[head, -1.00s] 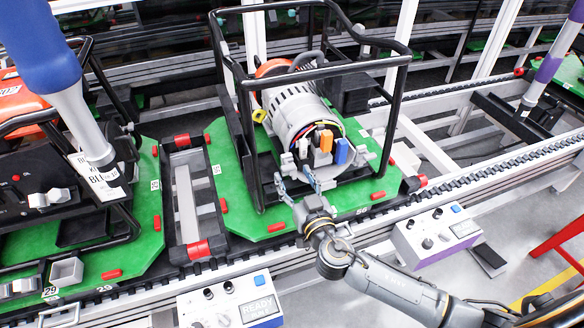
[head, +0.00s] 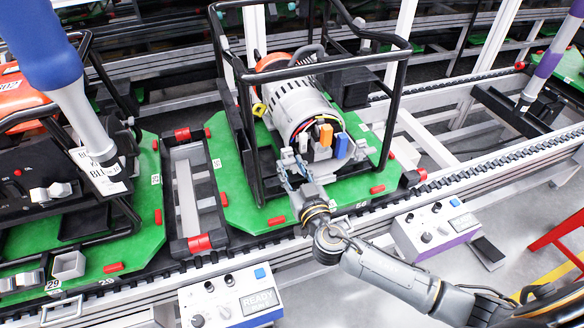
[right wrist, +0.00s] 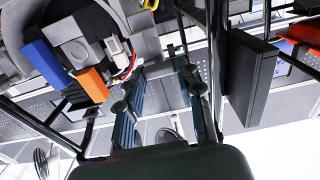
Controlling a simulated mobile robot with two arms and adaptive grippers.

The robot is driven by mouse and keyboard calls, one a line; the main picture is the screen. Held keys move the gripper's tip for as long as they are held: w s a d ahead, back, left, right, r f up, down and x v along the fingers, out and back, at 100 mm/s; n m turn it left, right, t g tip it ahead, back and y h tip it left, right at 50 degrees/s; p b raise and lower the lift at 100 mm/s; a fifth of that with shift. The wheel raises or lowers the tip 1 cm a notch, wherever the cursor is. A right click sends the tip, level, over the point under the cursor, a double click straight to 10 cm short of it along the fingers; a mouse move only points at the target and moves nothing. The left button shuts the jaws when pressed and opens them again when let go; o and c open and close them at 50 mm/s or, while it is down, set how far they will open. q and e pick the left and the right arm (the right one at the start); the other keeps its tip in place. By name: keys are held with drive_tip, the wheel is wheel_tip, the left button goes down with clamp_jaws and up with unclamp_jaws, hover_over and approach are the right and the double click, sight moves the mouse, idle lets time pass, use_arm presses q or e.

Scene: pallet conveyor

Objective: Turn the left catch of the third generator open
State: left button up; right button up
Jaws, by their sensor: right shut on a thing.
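A generator (head: 290,103) with a grey drum-shaped body sits in a black tube frame on a green pallet (head: 243,214). Its near end carries an orange block (head: 326,134), a blue block (head: 341,146) and grey parts. The grey left catch (head: 287,155) is at the left of this end, partly hidden by my right gripper (head: 292,168). The gripper reaches in from the front and is shut on the catch. In the right wrist view, both fingers (right wrist: 160,78) reach toward grey parts beside the orange block (right wrist: 92,84); the exact contact is unclear. My left gripper is not in view.
Black frame tubes (head: 254,135) stand close to the gripper. Another generator (head: 45,165) is on the pallet at left. Control boxes (head: 232,298) (head: 437,230) sit along the conveyor's front rail. A blue-topped post (head: 85,115) hangs at left.

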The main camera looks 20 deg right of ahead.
drive_tip(key=shift+n, duration=0.3)
drive_tip(key=n+b, duration=0.1)
drive_tip(key=n, duration=0.1)
drive_tip(key=shift+f+n, duration=0.1)
drive_tip(key=shift+n, duration=0.3)
drive_tip(key=n+b, duration=0.1)
drive_tip(key=n, duration=0.2)
drive_tip(key=shift+a+n, duration=0.1)
drive_tip(key=shift+n, duration=0.2)
drive_tip(key=n, duration=0.5)
drive_tip(key=shift+n, duration=0.3)
drive_tip(key=n+p, duration=0.1)
drive_tip(key=n, duration=0.4)
drive_tip(key=shift+f, duration=0.1)
drive_tip(key=o, duration=1.1)
drive_tip(key=shift+o, duration=0.2)
drive_tip(key=shift+s, duration=0.1)
